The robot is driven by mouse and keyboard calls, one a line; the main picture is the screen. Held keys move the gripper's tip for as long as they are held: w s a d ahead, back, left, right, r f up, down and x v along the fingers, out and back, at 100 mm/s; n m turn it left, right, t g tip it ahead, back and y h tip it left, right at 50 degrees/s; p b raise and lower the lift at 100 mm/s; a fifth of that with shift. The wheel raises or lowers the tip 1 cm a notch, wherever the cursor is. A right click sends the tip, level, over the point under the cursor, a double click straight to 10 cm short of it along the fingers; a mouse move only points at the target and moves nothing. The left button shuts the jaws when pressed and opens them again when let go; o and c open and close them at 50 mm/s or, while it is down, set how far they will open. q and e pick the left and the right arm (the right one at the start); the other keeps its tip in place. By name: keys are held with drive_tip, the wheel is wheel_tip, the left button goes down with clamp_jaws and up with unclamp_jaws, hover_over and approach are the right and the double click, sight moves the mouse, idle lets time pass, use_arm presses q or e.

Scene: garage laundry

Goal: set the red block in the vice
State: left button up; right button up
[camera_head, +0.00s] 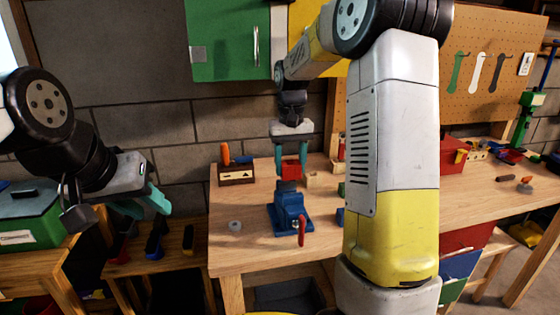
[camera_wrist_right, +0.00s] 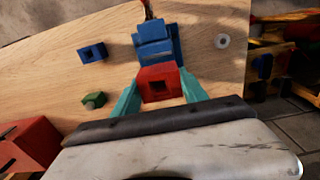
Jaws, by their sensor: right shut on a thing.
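My right gripper (camera_head: 291,168) is shut on the red block (camera_head: 291,172), with one teal finger on each side. In the right wrist view the red block (camera_wrist_right: 157,88) shows a dark square hole. The blue vice (camera_head: 289,208), with a red handle (camera_head: 302,231), stands on the workbench just below the block in the head view. The vice (camera_wrist_right: 156,42) also shows just beyond the block in the wrist view. I cannot tell whether block and vice touch. My left gripper (camera_head: 143,204) is off the bench's left side, empty, its teal fingers apart.
A wooden tool holder (camera_head: 236,176) stands at the back left of the bench. A grey ring (camera_head: 235,225) lies left of the vice. A blue block (camera_wrist_right: 93,53) and a green block (camera_wrist_right: 94,100) lie nearby. The bench's front left is mostly clear.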

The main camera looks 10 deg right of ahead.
sight(290, 189)
drive_tip(key=shift+f, duration=4)
drive_tip(key=o, duration=1.5)
drive_tip(key=shift+c, duration=0.2)
wheel_tip(290, 189, up, 8)
drive_tip(key=shift+f, duration=0.15)
